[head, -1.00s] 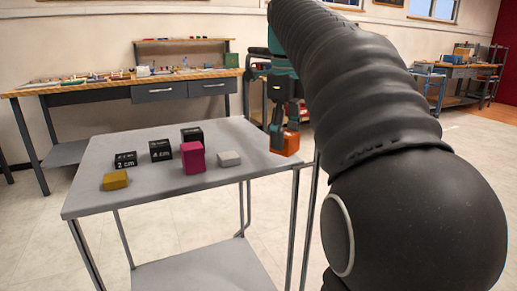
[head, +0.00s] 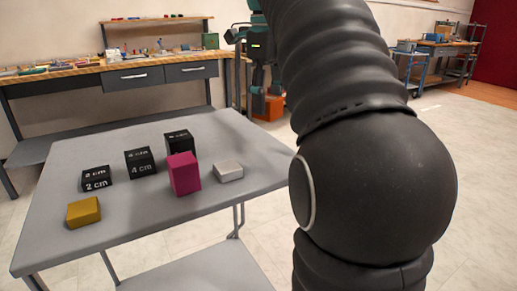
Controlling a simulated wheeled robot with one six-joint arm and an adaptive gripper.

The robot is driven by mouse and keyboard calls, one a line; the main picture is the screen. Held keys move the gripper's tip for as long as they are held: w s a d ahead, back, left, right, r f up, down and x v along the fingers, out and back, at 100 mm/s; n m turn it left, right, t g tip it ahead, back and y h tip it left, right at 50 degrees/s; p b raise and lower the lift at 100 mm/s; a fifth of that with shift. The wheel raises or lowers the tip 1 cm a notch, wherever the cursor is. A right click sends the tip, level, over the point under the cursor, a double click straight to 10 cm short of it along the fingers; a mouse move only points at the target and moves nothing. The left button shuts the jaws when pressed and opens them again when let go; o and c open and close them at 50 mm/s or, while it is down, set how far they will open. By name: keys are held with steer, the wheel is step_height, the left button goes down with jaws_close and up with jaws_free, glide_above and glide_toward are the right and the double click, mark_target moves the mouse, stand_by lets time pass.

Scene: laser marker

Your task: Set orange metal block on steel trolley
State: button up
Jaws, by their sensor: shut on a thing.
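The orange metal block (head: 267,106) is held at the lower end of my gripper (head: 265,88). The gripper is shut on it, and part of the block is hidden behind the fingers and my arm. The steel trolley (head: 140,226) stands in front with a grey flat top. In the picture the block appears beyond the trolley's far right edge, apart from the top. Its exact height cannot be told.
The trolley top carries a yellow block (head: 83,212), a magenta block (head: 184,174), a light grey block (head: 228,172) and black marked cubes (head: 139,163). Its right end is bare. A workbench (head: 120,82) stands behind; my arm hides much of the right side.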

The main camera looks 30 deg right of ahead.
mark_target(267, 160)
steer(key=shift+f+b, duration=0.5)
steer(key=shift+f, duration=4.3)
steer(key=shift+f, duration=0.1)
steer(key=o, duration=1.3)
steer(key=shift+r+p, duration=0.5)
steer(key=shift+r, duration=3.35)
